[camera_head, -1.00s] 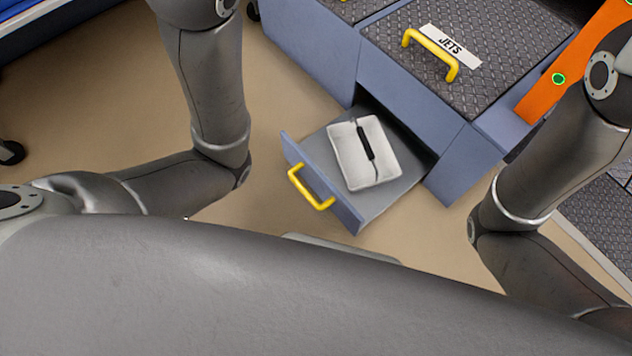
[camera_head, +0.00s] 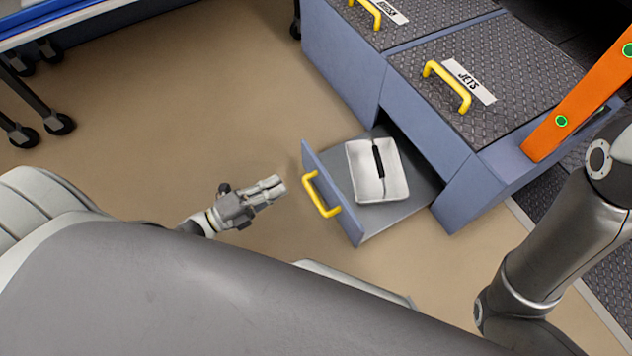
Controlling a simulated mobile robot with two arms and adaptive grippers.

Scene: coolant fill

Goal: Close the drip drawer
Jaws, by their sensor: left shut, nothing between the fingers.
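The drip drawer (camera_head: 413,212) is pulled out of the low blue-grey cabinet, with its front panel facing left. A yellow handle (camera_head: 318,196) is on that front. A white tray (camera_head: 362,185) with a dark-gripped tool (camera_head: 379,160) lies inside the drawer. My left gripper (camera_head: 278,187) is shut and empty. It points right toward the drawer front, a short way left of the handle and apart from it in the picture. My right arm shows at the right edge, but its gripper is out of view.
The cabinet (camera_head: 452,208) has dark tread-plate lids, one labelled JETS (camera_head: 474,82) with a yellow handle (camera_head: 448,84). An orange bar (camera_head: 575,95) rises at right. Black casters (camera_head: 60,124) stand at upper left. The tan floor (camera_head: 200,110) left of the drawer is clear.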

